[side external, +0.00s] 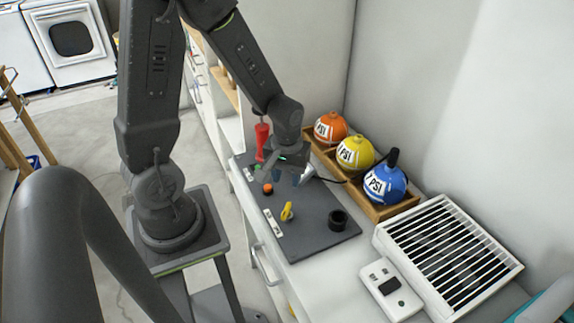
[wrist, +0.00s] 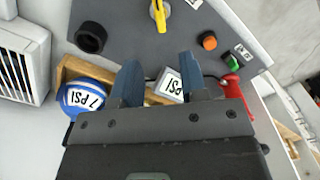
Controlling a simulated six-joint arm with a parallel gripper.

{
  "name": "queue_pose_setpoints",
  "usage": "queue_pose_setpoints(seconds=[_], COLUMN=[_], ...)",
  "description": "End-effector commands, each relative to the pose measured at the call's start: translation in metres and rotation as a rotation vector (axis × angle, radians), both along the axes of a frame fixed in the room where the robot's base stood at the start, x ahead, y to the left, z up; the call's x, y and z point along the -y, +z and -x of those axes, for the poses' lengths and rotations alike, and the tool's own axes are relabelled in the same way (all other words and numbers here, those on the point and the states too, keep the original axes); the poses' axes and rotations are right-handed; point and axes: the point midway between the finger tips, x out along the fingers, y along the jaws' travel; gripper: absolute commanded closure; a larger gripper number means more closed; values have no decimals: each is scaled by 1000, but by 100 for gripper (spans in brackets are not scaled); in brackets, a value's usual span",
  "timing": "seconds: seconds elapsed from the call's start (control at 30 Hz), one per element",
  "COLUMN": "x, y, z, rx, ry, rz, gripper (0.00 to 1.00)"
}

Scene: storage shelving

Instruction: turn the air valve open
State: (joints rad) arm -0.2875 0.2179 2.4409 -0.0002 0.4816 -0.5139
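A yellow valve handle (side external: 287,211) stands on a dark grey panel (side external: 310,232) on the white counter. It also shows at the top of the wrist view (wrist: 158,14), partly cut off by the frame edge. My gripper (side external: 286,175) is above the back part of the panel, apart from the yellow handle. In the wrist view its two blue fingers (wrist: 159,62) are wide apart with nothing held. A white block marked PSI (wrist: 170,85) appears between the fingers, lower down.
A red handle (side external: 262,140), an orange button (side external: 267,189), a green button (wrist: 195,4) and a black ring (side external: 338,220) are on or beside the panel. Orange, yellow and blue (side external: 384,187) PSI balls sit in a wooden tray (side external: 395,212) behind. A white vent (side external: 440,230) stands right.

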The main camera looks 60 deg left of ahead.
Motion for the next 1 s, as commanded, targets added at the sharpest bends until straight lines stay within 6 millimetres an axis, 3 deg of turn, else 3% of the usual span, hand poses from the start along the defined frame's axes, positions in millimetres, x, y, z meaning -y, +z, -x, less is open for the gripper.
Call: queue_pose_setpoints(seconds=[0.2, 0.73, 0.87, 1.0], x=[0, 2, 13, 32], y=[26, 38, 66, 112], z=[-1, -1, -1, 7], rx=[2, 15, 79, 188], ry=[0, -21, -119, -301], rz=[-1, -4, -24, -64], gripper=[61, 61, 61, 61])
